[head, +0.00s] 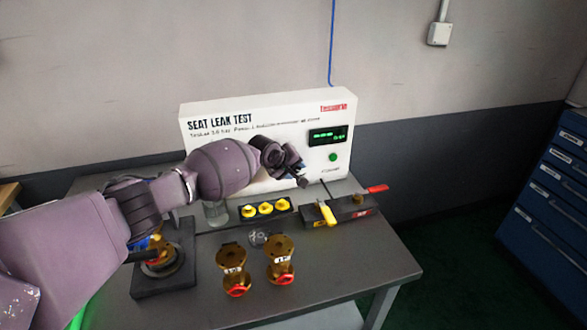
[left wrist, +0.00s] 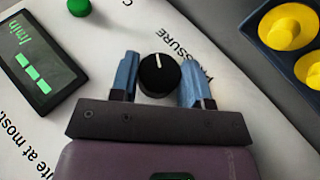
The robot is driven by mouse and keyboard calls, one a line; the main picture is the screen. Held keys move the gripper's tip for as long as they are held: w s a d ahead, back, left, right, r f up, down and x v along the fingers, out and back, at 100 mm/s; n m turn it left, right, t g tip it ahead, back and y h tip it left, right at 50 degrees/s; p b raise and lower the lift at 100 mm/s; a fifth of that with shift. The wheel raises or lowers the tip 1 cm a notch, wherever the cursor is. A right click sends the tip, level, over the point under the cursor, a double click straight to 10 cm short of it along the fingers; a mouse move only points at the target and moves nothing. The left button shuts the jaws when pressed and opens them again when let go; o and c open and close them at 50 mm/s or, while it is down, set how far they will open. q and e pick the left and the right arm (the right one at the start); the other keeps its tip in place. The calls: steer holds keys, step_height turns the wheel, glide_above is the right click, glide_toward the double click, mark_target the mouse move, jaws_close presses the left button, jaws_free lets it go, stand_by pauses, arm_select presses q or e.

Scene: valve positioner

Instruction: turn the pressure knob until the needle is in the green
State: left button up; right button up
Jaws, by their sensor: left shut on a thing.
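The white SEAT LEAK TEST panel (head: 285,110) stands at the back of the bench. The black pressure knob (left wrist: 160,75) sits on it, with a white pointer line that points to the top of the left wrist view, leaning slightly left. My left gripper (head: 298,172) is at the panel front, its blue fingers on either side of the knob in the left wrist view (left wrist: 162,82), shut on it. In the head view the gripper hides the knob. No gauge needle shows in either view. My right gripper is not in view.
A green button (head: 333,157) is below the display. Yellow caps (head: 265,208) in a black tray and a black block with a yellow handle (head: 327,213) lie below the panel. Two brass valves (head: 233,262) stand in front. The bench's right front (head: 360,265) is clear.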

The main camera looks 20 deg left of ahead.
arm_select(q)
steer(key=g+y, duration=0.1)
steer(key=m+g+y, duration=0.1)
steer(key=y, duration=0.1)
steer(key=g+y+p, duration=0.1)
steer(key=g+y, duration=0.1)
steer(key=shift+w+d+f, duration=0.1)
steer(key=shift+w+d, duration=0.05)
steer(key=shift+d, duration=0.15)
steer(key=shift+m+g+y+b, duration=0.4)
steer(key=shift+g+y+b, duration=0.15)
steer(key=shift+y, duration=0.45)
steer(key=shift+y+b, duration=0.3)
steer(key=shift+g, duration=0.35)
steer(key=shift+y, duration=0.3)
